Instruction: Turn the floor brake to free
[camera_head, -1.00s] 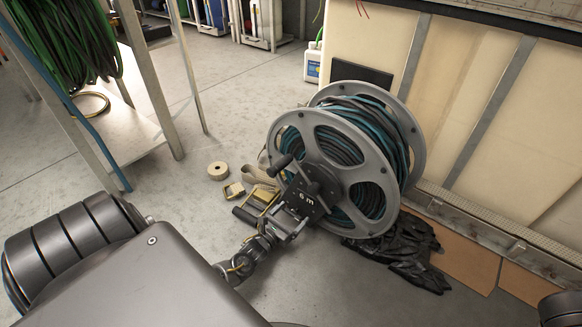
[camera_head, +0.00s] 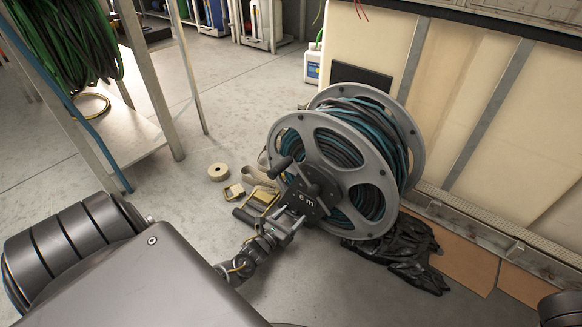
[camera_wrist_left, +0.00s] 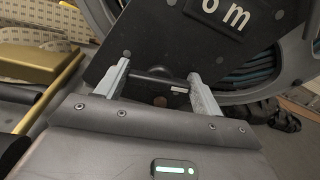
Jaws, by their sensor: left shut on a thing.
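The hose reel (camera_head: 388,178), a grey spoked drum wound with teal and black hose, stands on the floor. On its near face is a dark plate (camera_head: 304,199) marked "6 m"; the plate also shows in the left wrist view (camera_wrist_left: 190,45). My left gripper (camera_head: 291,222) is at the lower edge of this plate. In the left wrist view its two pale fingers (camera_wrist_left: 160,84) are closed on a short dark bar (camera_wrist_left: 155,78) with a small light mark, seemingly the floor brake lever. Its setting cannot be read. My right gripper is not in view.
A metal rack (camera_head: 150,90) stands at left.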

